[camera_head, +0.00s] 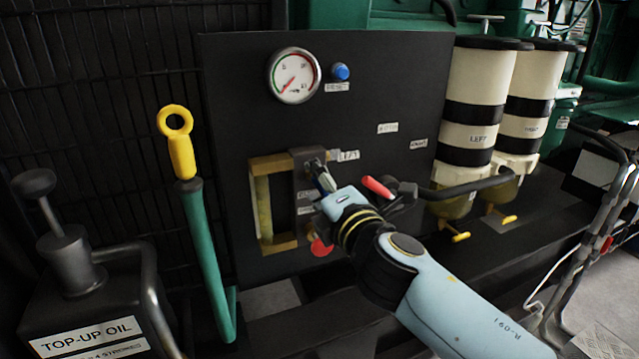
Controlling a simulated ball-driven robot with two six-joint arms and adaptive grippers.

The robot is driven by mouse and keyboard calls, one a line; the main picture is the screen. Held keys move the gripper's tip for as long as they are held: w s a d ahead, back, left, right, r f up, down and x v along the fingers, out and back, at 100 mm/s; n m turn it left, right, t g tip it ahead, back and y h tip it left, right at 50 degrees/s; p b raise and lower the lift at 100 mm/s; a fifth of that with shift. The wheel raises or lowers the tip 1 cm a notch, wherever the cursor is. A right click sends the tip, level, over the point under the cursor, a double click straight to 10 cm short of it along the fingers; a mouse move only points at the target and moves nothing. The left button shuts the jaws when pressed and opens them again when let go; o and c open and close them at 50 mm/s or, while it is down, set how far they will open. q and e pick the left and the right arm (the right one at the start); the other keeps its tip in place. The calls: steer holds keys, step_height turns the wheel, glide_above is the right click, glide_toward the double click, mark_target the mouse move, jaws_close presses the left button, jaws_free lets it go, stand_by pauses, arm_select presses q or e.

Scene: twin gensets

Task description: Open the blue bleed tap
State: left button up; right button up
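My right gripper (322,178) reaches in from the lower right to the front of the black panel (390,90), at a grey valve block (304,190). A small dark-blue part shows at its fingertips; I cannot tell whether it is the blue bleed tap or part of my gripper. My wrist hides much of the area, and the finger gap is not clear. A round blue knob (341,71) sits higher on the panel beside the gauge (295,75), with a label under it. My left gripper is not in view.
A red-handled lever (378,187) and a red knob (320,247) are close to my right wrist. A brass frame (262,205) is left of the block. Two cream-and-black filters (473,100) stand right, with yellow taps below. A yellow-topped green lever (205,240) stands left.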

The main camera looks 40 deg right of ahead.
steer(key=shift+f, duration=0.25)
steer(key=shift+c, duration=0.4)
steer(key=shift+m, duration=0.4)
steer(key=o, duration=1)
steer(key=shift+s, duration=0.1)
steer(key=shift+c, duration=0.2)
steer(key=o, duration=0.3)
steer(key=shift+r, duration=0.1)
steer(key=v, duration=1.2)
